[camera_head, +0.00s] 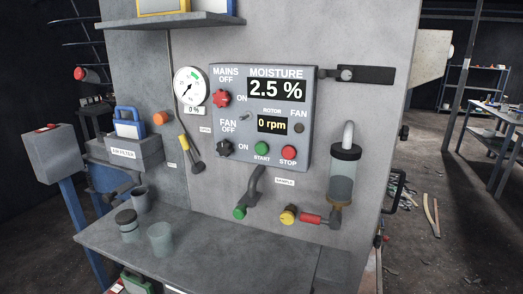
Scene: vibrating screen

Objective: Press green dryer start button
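The green start button (261,148) sits low on the grey control panel (235,98), above the label START. The red stop button (289,152) is just to its right. The panel's moisture display (276,90) reads 2.5 % and the rotor display (272,125) reads 0 rpm. A red mains knob (221,98) and a dark fan knob (224,149) are on the panel's left side. Neither of my grippers shows in the head view.
A grey shelf (200,257) with cups juts out below the panel. A yellow-handled lever (184,148), a green-tipped pipe (240,212), a red-handled valve (312,218) and a glass cylinder (342,180) stick out around the panel. The front of the button is clear.

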